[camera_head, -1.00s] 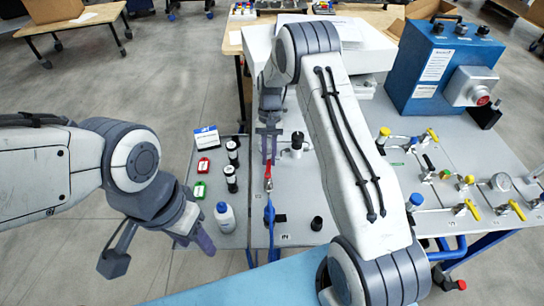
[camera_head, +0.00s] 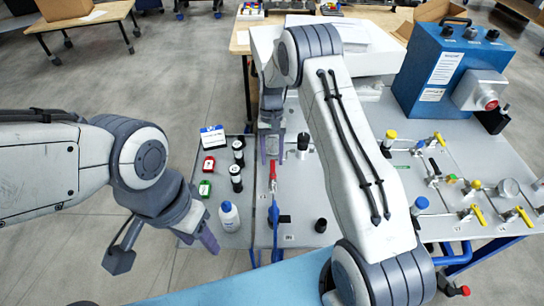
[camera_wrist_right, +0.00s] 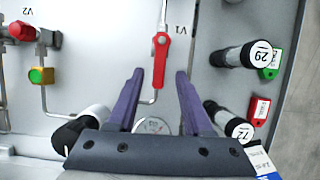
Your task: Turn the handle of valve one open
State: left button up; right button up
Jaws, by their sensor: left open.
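Valve one, labelled V1, has a red handle (camera_wrist_right: 160,62) in the right wrist view, lying roughly along its thin metal pipe. The handle also shows in the head view (camera_head: 272,172), just below my right gripper (camera_head: 272,148). In the wrist view my right gripper (camera_wrist_right: 159,75) is open, its purple fingers apart. The handle's lower end appears between the fingers there; no contact is visible, and the depth gap is unclear. My left gripper (camera_head: 203,234) is open and empty, low at the left near the white bottle.
Black-and-white cylinders marked 29 (camera_wrist_right: 254,54) and 72 (camera_wrist_right: 226,122) stand beside valve one. A red valve handle (camera_wrist_right: 22,31) near label V2 is on the other side. A white bottle (camera_head: 228,216) and a blue box (camera_head: 455,62) stand on the bench.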

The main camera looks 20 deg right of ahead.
jog(key=b+v, duration=0.2)
jog(key=v, duration=0.8)
jog(key=shift+r, duration=0.2)
jog(key=shift+w, duration=0.1)
